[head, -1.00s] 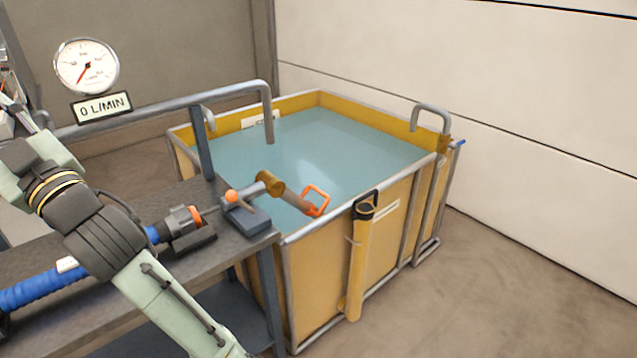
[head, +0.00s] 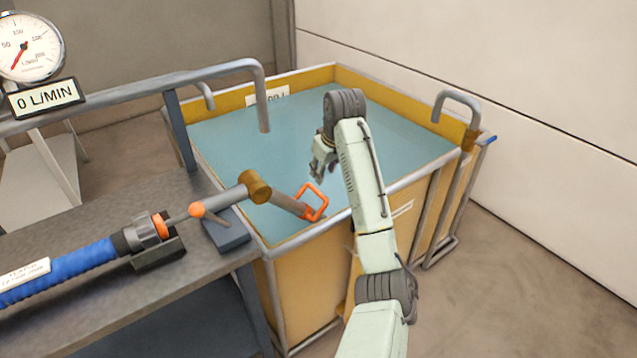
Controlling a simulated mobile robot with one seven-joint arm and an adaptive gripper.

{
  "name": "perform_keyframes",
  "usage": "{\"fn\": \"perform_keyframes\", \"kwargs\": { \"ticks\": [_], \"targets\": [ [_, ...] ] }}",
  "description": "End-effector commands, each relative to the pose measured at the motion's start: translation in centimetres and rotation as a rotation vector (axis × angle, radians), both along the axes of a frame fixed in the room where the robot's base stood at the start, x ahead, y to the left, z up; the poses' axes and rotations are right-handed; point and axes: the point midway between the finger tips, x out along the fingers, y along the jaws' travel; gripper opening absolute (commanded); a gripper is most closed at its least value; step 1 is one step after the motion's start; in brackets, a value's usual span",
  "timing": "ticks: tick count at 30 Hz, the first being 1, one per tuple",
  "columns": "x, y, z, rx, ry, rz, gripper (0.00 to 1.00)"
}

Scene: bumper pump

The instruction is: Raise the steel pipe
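The steel pipe (head: 283,199) is a short grey tube running from a brass joint (head: 254,186) at the bench end, slanting down to the right over the yellow tank's near corner. An orange loop handle (head: 313,203) is fixed at its lower end. My gripper (head: 322,176) is above the water, just above and slightly right of the orange handle in the picture, and seems apart from it. Its fingers are small and partly hidden by my wrist, so I cannot tell whether they are open.
The yellow tank (head: 290,292) is full of water. A grey pipe (head: 222,72) bends down over its back left; a hooked pipe (head: 455,97) stands at its right corner. The gauge display reads 0 L/MIN.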

Motion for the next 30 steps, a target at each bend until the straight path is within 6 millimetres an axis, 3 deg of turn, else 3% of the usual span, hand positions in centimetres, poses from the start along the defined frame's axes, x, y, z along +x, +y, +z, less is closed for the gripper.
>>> {"fn": "perform_keyframes", "kwargs": {
  "ticks": [16,21,30],
  "targets": [
    [3.3,1.5,-8.2,0.001,0.001,0.000,0.32],
    [3.7,1.6,-9.3,0.001,-0.003,0.000,0.32],
    [3.8,1.6,-9.4,0.001,-0.004,0.001,0.31]
  ]
}}
